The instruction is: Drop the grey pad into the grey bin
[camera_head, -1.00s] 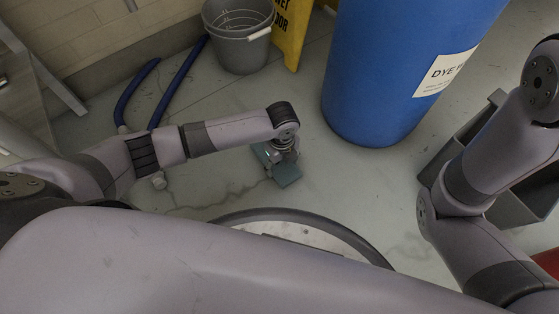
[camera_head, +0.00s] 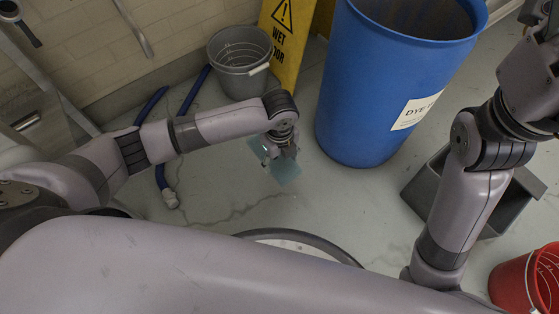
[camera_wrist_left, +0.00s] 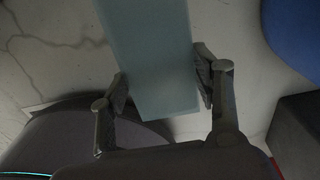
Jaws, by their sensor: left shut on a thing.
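The grey pad (camera_head: 287,174), a flat blue-grey slab, hangs from my left gripper (camera_head: 281,152) in the head view, above the floor. In the left wrist view the pad (camera_wrist_left: 150,50) lies between the two fingers of my left gripper (camera_wrist_left: 162,84), which is shut on it. The grey bin (camera_head: 424,187), a dark open-topped box, stands on the floor at the right, partly hidden by my right arm. A dark grey box side at the right of the left wrist view (camera_wrist_left: 299,128) looks like the same bin. My right gripper is out of view.
A grey bucket (camera_head: 238,76) and a yellow wet-floor sign (camera_head: 289,45) are at the back. A red bucket (camera_head: 512,283) is at lower right. Blue hoses (camera_head: 162,178) lie at left.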

